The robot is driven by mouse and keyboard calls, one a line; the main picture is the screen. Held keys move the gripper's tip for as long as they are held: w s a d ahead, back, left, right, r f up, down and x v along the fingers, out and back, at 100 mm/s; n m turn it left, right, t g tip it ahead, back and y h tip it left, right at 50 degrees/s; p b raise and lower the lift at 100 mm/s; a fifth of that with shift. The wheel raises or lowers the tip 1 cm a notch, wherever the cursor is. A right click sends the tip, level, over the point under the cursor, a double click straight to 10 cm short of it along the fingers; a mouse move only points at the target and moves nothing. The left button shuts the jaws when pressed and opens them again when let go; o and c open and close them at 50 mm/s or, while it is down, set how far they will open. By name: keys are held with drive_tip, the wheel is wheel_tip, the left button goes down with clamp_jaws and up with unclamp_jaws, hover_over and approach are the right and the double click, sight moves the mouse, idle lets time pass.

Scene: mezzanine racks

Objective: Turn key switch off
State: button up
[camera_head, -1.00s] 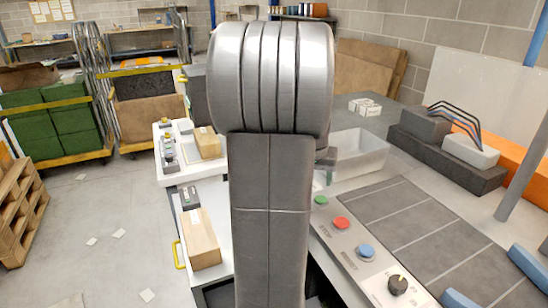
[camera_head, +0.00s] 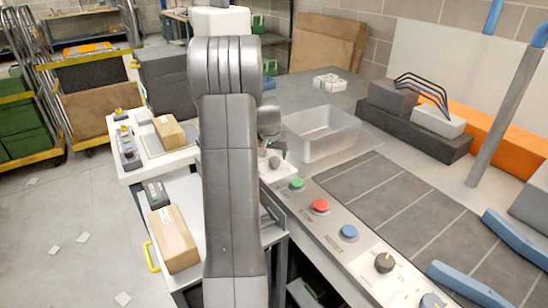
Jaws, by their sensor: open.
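A control panel (camera_head: 335,240) runs along the right of my arm. It carries a green button (camera_head: 297,184), a red button (camera_head: 320,206) marked STOP, a blue button (camera_head: 348,232) and a black rotary switch (camera_head: 384,262) with a light pointer mark. A further control (camera_head: 430,300) is cut by the bottom edge. I cannot tell for certain which is the key switch. My gripper (camera_head: 277,150) shows only in part behind my arm, small and beyond the green button. It is open and apart from the black rotary switch.
A grey bin (camera_head: 320,143) stands beyond the panel, with a sectioned dark surface (camera_head: 420,215) to the right. Blue bars (camera_head: 515,240) lie at the right. Cardboard boxes (camera_head: 172,240) and white benches stand at the left.

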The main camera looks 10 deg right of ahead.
sight(275, 164)
drive_tip(key=shift+x, duration=1.45)
drive_tip(key=c, duration=1)
